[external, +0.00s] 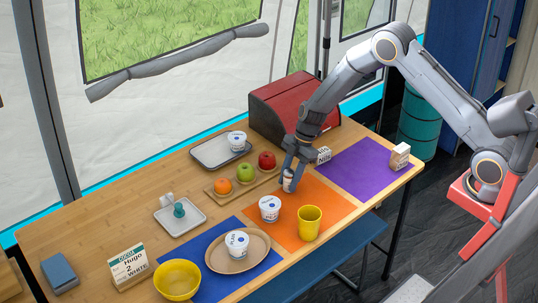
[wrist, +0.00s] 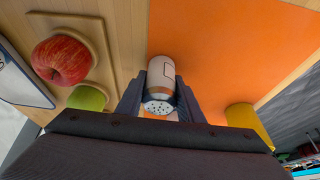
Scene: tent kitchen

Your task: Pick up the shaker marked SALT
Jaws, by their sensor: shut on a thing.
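A white shaker (wrist: 162,75) with a copper-coloured band and a pale cap with several dark holes sits between my fingers in the wrist view. A label outline shows on its side, but I cannot read it. In the external view the shaker (external: 288,183) is at the left edge of the orange mat (external: 335,222). My gripper (external: 289,172) is shut on it from above; in the wrist view the two dark fingers (wrist: 160,97) flank it. I cannot tell whether its base touches the table.
A wooden tray (external: 227,194) with an orange, a green apple and a red apple (external: 267,160) is close on the left. A white tub (external: 270,208) and a yellow cup (external: 309,222) stand in front.

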